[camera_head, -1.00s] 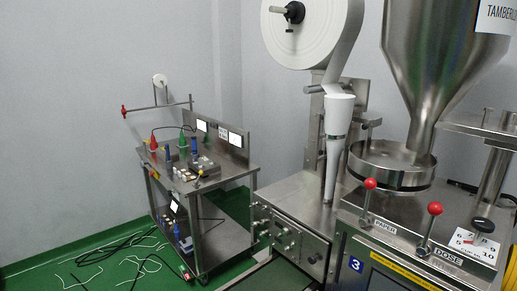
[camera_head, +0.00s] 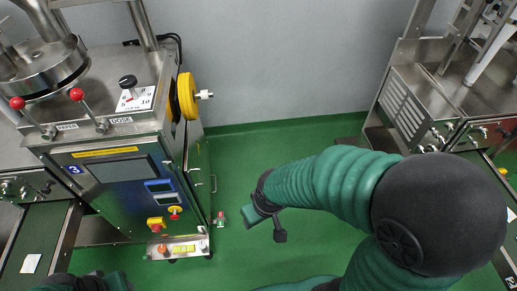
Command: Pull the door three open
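The machine marked with a blue "3" (camera_head: 73,170) stands at the left, with a dark display on its front. Its right side panel (camera_head: 198,172) is seen at a steep angle and carries a thin metal handle (camera_head: 213,184). The panel looks shut against the machine, but its edges are hard to make out. My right gripper (camera_head: 264,228) is to the right of the panel and below the handle, apart from both. Its two dark fingers are spread with nothing between them. My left arm's dark and green end shows at the bottom left edge; its fingers cannot be made out.
A yellow wheel (camera_head: 187,96) sticks out from the machine's right side. A small red and white item (camera_head: 220,218) is beside its lower corner. Another steel machine (camera_head: 410,95) stands at the right. Green floor (camera_head: 250,160) is clear between the machines.

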